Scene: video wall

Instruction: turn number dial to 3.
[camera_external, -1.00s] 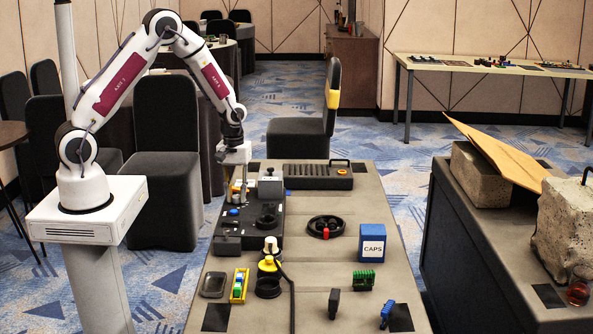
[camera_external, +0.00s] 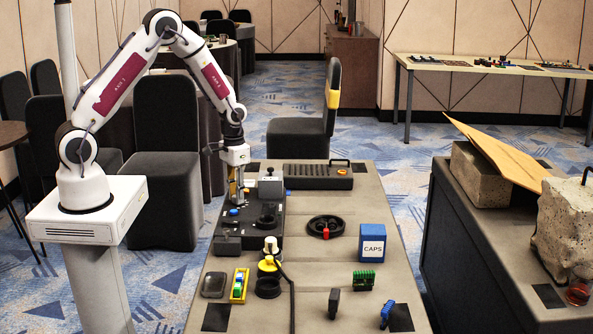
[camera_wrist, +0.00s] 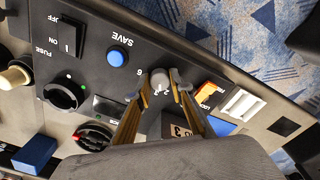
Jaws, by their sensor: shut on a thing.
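The number dial (camera_wrist: 159,77) is a small grey knob on the dark control panel (camera_wrist: 108,28), with printed numbers around it, a 6 among them. Its pointer direction is not clear. My gripper (camera_wrist: 163,90) has its two thin brass-coloured fingers on either side of the knob, shut on it. A label or window reading 3 (camera_wrist: 181,130) lies below the dial, partly covered by a finger. In the external view my gripper (camera_external: 236,200) points down at the far left part of the panel (camera_external: 264,240); the dial is hidden there.
Near the dial are a blue SAVE button (camera_wrist: 118,57), an orange LOCK switch (camera_wrist: 207,94), a black rotary knob (camera_wrist: 64,96), a red-marked knob (camera_wrist: 92,137) and an OFF rocker switch (camera_wrist: 67,38). A grey box (camera_external: 271,187) stands on the panel right of my gripper.

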